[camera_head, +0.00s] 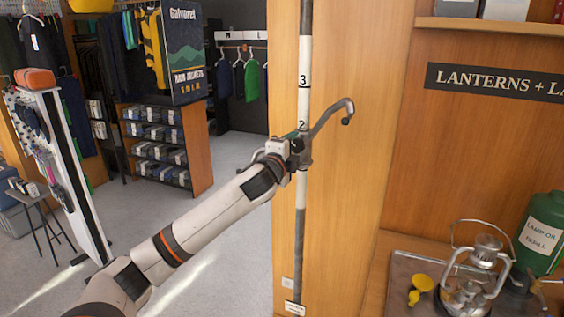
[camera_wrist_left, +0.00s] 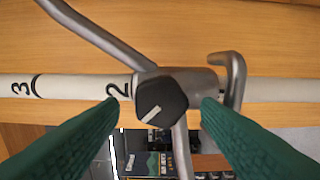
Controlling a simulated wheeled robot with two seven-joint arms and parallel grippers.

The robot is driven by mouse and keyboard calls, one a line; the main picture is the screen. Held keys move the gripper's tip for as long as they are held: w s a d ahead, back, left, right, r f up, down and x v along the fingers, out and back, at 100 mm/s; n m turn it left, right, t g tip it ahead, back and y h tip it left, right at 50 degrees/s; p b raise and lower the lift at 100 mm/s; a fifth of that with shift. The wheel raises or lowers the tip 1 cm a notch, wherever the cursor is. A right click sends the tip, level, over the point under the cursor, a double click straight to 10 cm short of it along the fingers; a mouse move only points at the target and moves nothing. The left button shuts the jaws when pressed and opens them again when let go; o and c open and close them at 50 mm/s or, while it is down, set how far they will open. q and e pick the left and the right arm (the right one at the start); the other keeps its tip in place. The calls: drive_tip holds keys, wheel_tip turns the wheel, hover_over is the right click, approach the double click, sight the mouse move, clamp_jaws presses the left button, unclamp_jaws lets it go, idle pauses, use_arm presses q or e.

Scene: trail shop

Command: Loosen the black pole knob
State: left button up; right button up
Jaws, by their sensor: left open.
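The black knob (camera_wrist_left: 161,98) is faceted, with one pale stripe on its face, and sits on a grey metal clamp (camera_wrist_left: 204,80) around the pole. The pole (camera_head: 304,100) stands upright, white and grey, marked 3 and 2. A curved metal hook (camera_head: 330,115) reaches right from the clamp. My left gripper (camera_head: 297,147) is at the clamp. In the left wrist view its green fingers (camera_wrist_left: 161,106) are open, one on each side of the knob, with gaps visible. In the head view the gripper hides the knob. My right gripper is not in view.
A wooden panel (camera_head: 345,200) stands right behind the pole. At the lower right, a tray (camera_head: 402,270) holds a lantern (camera_head: 478,265) and a yellow funnel (camera_head: 420,285), near a green lamp oil can (camera_head: 542,232). The floor (camera_head: 230,220) left of the pole is open.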

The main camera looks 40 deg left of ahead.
use_arm(q)
drive_tip(key=b+v, duration=0.4)
drive_tip(key=v, duration=0.6)
drive_tip(key=shift+s+b, duration=0.3)
drive_tip(key=shift+s, duration=0.05)
drive_tip(key=shift+a, duration=0.1)
